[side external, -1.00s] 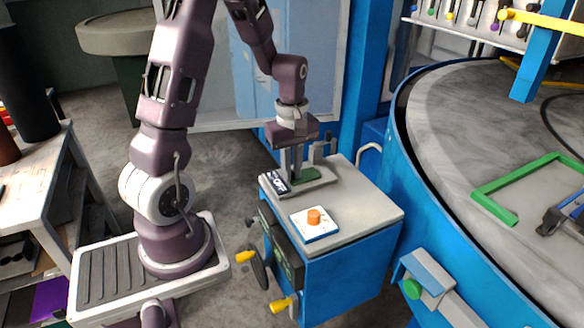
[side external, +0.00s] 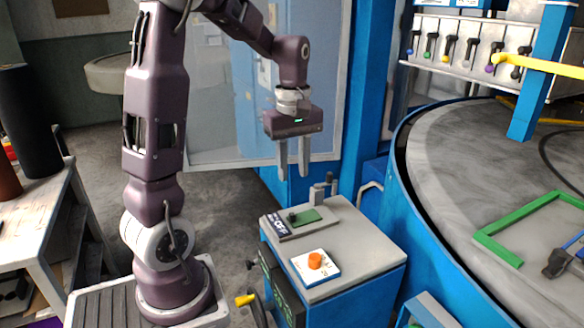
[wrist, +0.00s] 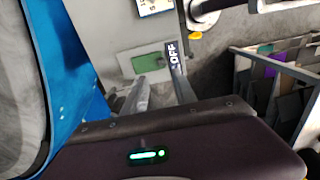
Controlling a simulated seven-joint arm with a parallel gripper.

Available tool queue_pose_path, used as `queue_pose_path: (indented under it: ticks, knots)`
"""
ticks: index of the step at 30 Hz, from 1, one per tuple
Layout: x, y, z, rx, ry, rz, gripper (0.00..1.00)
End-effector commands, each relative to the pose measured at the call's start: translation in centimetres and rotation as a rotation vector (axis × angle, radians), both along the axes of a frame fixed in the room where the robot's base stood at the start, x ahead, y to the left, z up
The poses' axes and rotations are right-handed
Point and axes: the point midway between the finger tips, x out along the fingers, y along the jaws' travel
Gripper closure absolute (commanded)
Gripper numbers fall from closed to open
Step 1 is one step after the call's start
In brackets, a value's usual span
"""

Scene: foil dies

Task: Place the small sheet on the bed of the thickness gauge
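The small green sheet (side external: 310,215) lies flat on the grey bed of the thickness gauge (side external: 325,229), on top of the bench cabinet. A small dark knob-like piece shows at its left end. In the wrist view the sheet (wrist: 146,64) lies on the paler bed plate (wrist: 125,62). The gauge's upright post (side external: 318,193) stands just behind the sheet. My gripper (side external: 293,174) is above the sheet, clear of it and pointing down. Its two fingers are apart with nothing between them, so it is open and empty.
A dark "OFF" label (side external: 279,226) is at the gauge's left front. A white block with an orange button (side external: 315,261) sits on the cabinet's front. A bent grey handle (side external: 370,187) stands at the right. The large round table (side external: 450,150) is beyond, bearing a green frame (side external: 490,240).

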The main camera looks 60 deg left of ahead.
Motion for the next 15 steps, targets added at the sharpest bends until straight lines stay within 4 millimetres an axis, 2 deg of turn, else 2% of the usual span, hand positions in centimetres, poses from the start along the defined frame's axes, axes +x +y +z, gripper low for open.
queue_pose_path:
  ticks: [2,4,6,8,9,12,15]
  knots:
    - [-0.3,-1.3,1.3,0.009,-0.027,-0.076,0.67]
    - [-1.3,-4.2,3.1,0.033,-0.085,-0.261,0.67]
    - [-3.3,-8.0,4.9,0.078,-0.160,-0.530,0.67]
    - [-5.5,-11.1,5.9,0.132,-0.223,-0.774,0.67]
    - [-7.1,-12.8,6.3,0.171,-0.260,-0.931,0.67]
    - [-10.7,-15.7,6.3,0.276,-0.334,-1.260,0.67]
    - [-12.8,-17.0,5.9,0.354,-0.373,-1.459,0.67]
